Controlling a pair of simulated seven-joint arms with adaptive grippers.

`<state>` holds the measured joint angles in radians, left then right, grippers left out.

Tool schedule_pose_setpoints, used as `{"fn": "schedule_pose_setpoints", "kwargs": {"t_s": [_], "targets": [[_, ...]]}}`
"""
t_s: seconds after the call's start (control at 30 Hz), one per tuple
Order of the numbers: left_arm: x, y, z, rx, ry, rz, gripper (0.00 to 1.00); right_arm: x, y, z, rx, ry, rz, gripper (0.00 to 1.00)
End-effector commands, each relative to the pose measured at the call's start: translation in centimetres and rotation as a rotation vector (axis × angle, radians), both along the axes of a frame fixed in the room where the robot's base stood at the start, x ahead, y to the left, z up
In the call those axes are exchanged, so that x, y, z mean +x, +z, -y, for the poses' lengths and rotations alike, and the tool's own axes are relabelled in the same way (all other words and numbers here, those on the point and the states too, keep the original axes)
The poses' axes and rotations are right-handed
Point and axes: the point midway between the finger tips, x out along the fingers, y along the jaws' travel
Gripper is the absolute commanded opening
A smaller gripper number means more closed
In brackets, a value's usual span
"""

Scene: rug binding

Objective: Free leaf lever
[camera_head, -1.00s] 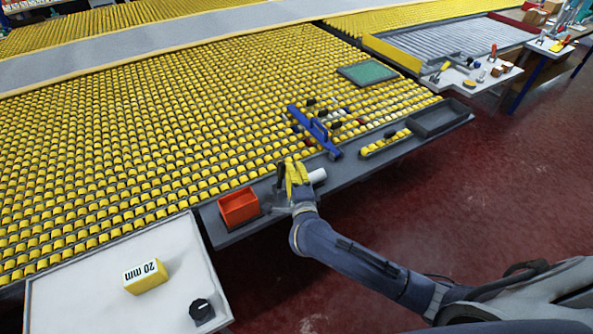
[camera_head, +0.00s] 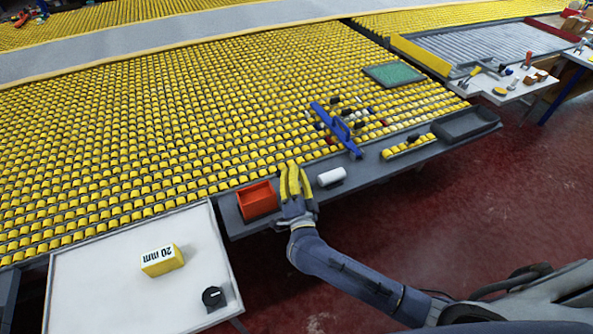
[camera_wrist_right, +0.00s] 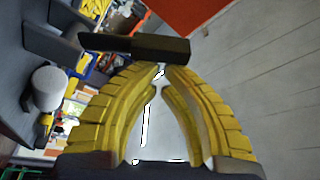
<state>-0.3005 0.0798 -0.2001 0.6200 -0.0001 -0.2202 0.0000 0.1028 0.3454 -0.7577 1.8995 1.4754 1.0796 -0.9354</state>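I cannot identify the leaf lever with certainty in either view. A black round knob (camera_head: 213,296) sits on the white panel (camera_head: 95,293) at the lower left. My right gripper (camera_head: 291,166) is over the grey shelf, between a red box and a white cylinder. In the right wrist view its yellow fingers (camera_wrist_right: 161,72) nearly meet at the tips, with a narrow gap. A dark bar-like object (camera_wrist_right: 145,47) lies across the fingertips; I cannot tell whether it is gripped. My left gripper is not in view.
The open red box (camera_head: 257,200) is close left of my right gripper; the white cylinder (camera_head: 331,177) is close right. A yellow "20 mm" block (camera_head: 162,260) rests on the panel. A blue bar tool (camera_head: 334,131) lies on the yellow rollers. Open floor (camera_head: 450,230) is at right.

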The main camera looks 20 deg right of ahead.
Motion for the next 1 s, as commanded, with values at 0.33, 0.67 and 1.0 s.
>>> {"fn": "schedule_pose_setpoints", "kwargs": {"t_s": [0.33,0.67,1.0], "targets": [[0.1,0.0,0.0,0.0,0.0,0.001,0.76,-0.1,-0.2,-0.4,-0.038,0.001,0.004,0.0],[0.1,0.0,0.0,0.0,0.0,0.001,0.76,-0.1,-0.2,-0.5,-0.037,0.003,0.003,0.0],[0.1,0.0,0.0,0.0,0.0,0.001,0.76,-3.4,-1.0,-1.3,-0.035,0.011,0.0,0.0]]}}
